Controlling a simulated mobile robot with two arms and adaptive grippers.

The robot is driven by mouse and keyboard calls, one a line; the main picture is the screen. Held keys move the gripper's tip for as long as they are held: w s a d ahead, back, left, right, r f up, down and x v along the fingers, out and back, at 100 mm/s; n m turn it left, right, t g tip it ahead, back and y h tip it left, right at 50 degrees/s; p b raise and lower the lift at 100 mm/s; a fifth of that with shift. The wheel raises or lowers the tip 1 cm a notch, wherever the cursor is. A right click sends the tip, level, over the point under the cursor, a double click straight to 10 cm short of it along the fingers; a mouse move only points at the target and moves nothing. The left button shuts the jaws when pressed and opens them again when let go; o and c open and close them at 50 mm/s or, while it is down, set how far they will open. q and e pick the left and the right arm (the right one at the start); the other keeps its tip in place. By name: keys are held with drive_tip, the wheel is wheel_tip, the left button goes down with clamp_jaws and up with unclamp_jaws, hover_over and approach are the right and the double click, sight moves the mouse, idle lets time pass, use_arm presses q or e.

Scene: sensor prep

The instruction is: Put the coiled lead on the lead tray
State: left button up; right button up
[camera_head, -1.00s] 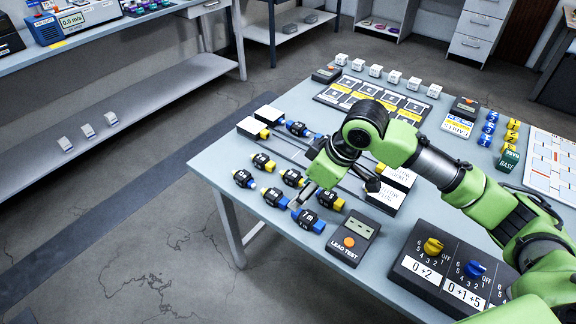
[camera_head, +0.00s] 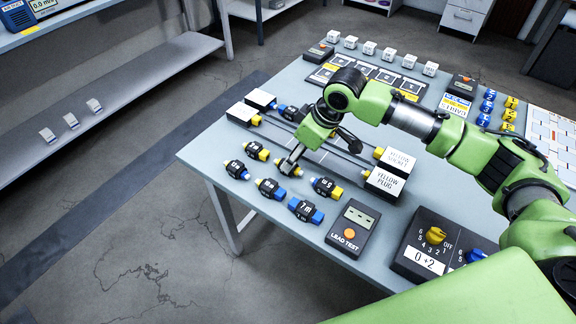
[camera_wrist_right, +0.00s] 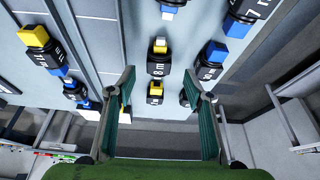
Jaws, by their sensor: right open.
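My right gripper (camera_head: 289,166) is open above this group and partly hides a yellow-ended lead. In the right wrist view its fingers (camera_wrist_right: 160,85) are spread, with a yellow-ended lead (camera_wrist_right: 158,67) marked 8 m ahead and between them in the picture. I see no contact. I cannot tell which surface is the lead tray. My left gripper is out of view.
White blocks marked yellow socket (camera_head: 397,160) and yellow plug (camera_head: 385,182) stand right of the leads. A lead tester (camera_head: 353,229) and a knob box (camera_head: 430,246) are near the front. Dark rails run behind the gripper. The table's left edge is close to the leads.

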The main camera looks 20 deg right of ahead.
drive_tip(key=x, duration=0.5)
drive_tip(key=shift+w, duration=0.1)
drive_tip(key=shift+r, duration=0.1)
drive_tip(key=c, duration=1.2)
drive_tip(key=shift+r, duration=0.15)
